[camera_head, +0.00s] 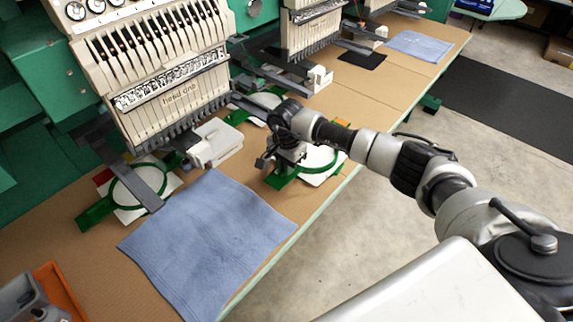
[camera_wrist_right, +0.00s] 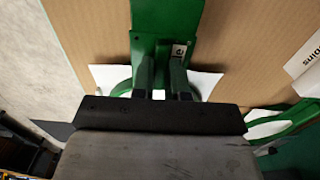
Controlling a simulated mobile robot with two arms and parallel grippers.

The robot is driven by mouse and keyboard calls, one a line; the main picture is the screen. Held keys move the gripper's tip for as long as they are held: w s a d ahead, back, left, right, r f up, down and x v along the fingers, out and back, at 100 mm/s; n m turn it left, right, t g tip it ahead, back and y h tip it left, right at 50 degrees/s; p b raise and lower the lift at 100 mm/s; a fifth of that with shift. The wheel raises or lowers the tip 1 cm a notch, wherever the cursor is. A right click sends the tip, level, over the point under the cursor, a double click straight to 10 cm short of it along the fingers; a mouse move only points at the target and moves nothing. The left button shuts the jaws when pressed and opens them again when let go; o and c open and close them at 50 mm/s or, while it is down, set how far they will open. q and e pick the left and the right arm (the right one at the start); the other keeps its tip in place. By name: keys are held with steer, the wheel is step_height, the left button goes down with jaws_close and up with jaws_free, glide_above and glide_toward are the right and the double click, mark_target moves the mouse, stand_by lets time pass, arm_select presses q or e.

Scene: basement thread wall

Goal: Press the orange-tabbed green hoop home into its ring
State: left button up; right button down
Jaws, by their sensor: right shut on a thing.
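My right gripper (camera_head: 280,160) is at the near green hoop (camera_head: 316,172) on the table, right of the blue cloth. In the right wrist view, its two fingers (camera_wrist_right: 161,78) are shut on the hoop's green bracket (camera_wrist_right: 150,45), which has a small white label. White sheet material lies under this hoop. A second green hoop (camera_head: 120,196) with white material lies under the left machine head, beside a reddish-orange patch. My left gripper is not clearly in view.
A blue cloth (camera_head: 210,235) lies flat on the brown tabletop. Embroidery machine heads (camera_head: 165,75) stand along the back. An orange bin (camera_head: 58,290) with a grey object is at lower left. Another hoop (camera_head: 262,101) lies behind my gripper. Open floor lies at right.

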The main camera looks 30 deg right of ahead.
steer(key=shift+f+b, duration=0.4)
steer(key=shift+b, duration=0.05)
stand_by(0.5)
steer(key=c, duration=1.1)
jaws_free()
steer(key=shift+o, duration=0.2)
